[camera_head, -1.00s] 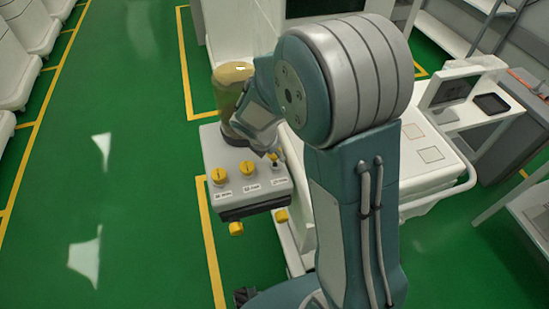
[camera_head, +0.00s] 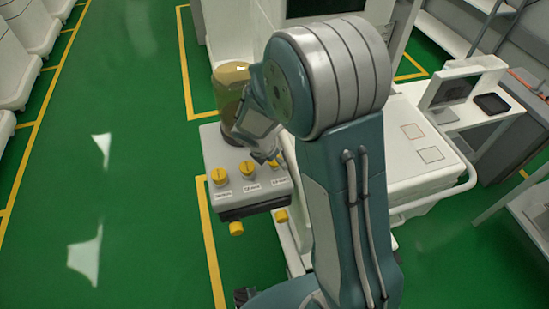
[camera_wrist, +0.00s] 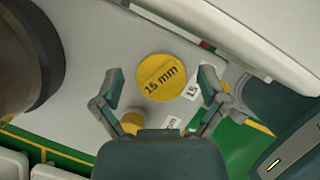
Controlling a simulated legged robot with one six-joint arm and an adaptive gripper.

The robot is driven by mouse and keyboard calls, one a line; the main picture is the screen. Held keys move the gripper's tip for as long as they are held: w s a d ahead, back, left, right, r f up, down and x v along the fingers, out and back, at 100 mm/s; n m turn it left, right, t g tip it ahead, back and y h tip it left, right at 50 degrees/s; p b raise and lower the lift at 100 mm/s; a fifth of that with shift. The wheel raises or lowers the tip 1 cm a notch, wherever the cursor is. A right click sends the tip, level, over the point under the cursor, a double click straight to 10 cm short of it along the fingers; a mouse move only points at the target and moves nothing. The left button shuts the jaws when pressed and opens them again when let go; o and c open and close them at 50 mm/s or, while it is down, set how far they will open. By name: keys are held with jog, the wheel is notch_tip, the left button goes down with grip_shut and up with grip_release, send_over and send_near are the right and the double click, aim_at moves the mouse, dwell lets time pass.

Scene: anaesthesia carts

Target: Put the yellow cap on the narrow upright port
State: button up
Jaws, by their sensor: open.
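The yellow cap (camera_wrist: 167,81), marked "15 mm", lies between the fingers of my gripper (camera_wrist: 161,76) in the wrist view. The cap is above the right port area of the white box, by a "15" label. The narrow port is hidden beneath it, so I cannot tell how well the cap is seated.
The white box (camera_head: 213,150) carries two other yellow knobs, the left (camera_head: 219,176) and the middle (camera_head: 247,169). Yellow caps (camera_head: 236,228) also stick out in front. A tall amber canister (camera_head: 229,88) stands behind my gripper. The cart (camera_head: 415,165) is at right.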

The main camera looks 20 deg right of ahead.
jog(key=v, duration=1.2)
jog(key=s+d+r+m+t+y, duration=0.1)
jog(key=s+d+r+m+y, duration=0.1)
jog(key=s+r+m, duration=0.4)
jog(key=s+d+r+m+t+y, duration=0.1)
jog(key=s+r+m, duration=0.5)
jog(key=s+m, duration=0.7)
jog(key=d+m+t, duration=0.1)
jog(key=m, duration=0.3)
jog(key=shift+r+m+t+y, duration=0.3)
jog(key=shift+r+y, duration=0.05)
jog(key=shift+y, duration=0.05)
jog(key=shift+w, duration=0.1)
